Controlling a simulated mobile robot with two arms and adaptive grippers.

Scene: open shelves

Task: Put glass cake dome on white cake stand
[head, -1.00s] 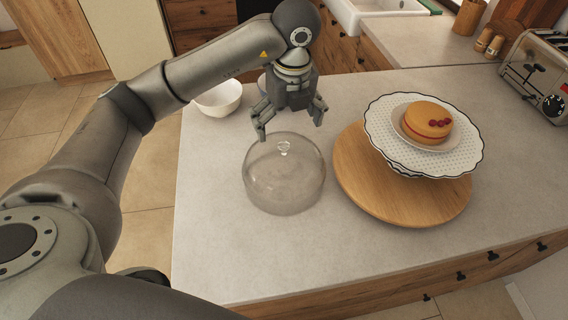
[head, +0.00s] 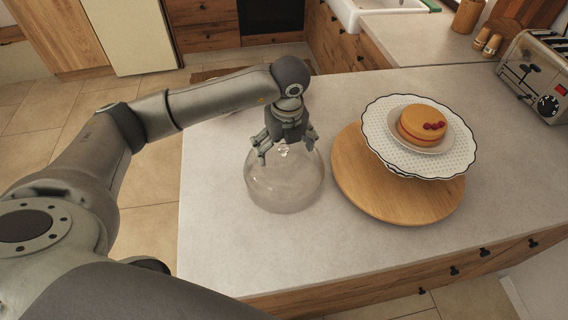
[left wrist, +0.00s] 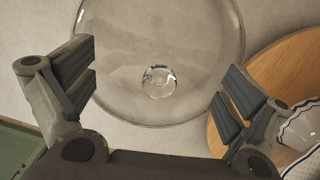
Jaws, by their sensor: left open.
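The clear glass cake dome (head: 284,188) stands on the counter, with its round knob (head: 283,151) on top. My left gripper (head: 284,146) is open above the dome, pointing down. In the left wrist view the knob (left wrist: 159,81) lies between the spread fingers (left wrist: 155,85), and neither finger touches it. The white cake stand (head: 385,152), with a dotted top and dark scalloped rim, is on a round wooden board (head: 400,200) to the right. My right gripper is not in view.
A toaster (head: 535,78) and two shakers (head: 487,42) stand at the back right. The sink (head: 380,12) is at the back. The counter (head: 235,255) in front of the dome is clear.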

